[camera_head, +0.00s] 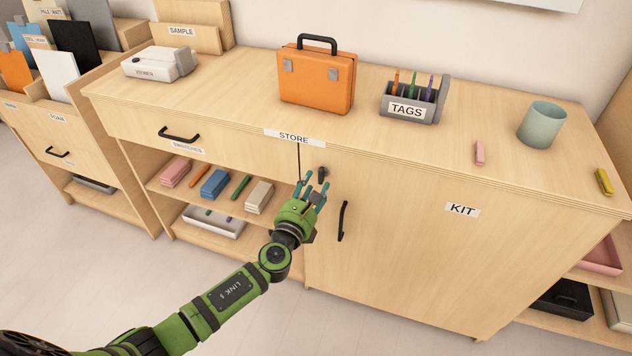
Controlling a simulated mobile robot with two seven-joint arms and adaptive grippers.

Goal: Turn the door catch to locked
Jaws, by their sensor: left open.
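The door catch (321,172) is a small dark knob near the top left of the wooden cabinet door (400,240) labelled KIT. It looks roughly upright, but it is too small to read its exact setting. My left gripper (316,184) is open, with its teal fingertips just below and in front of the catch. I cannot tell whether a fingertip touches it. The black door handle (342,221) is upright, lower and to the right of the gripper. The door looks closed. My right gripper is not in view.
On the cabinet top (230,85) stand an orange case (317,82), a grey TAGS holder (408,110), a green cup (542,124) and a white device (160,64). A drawer handle (178,136) sticks out at left. An open shelf (223,200) with stationery lies left of the door.

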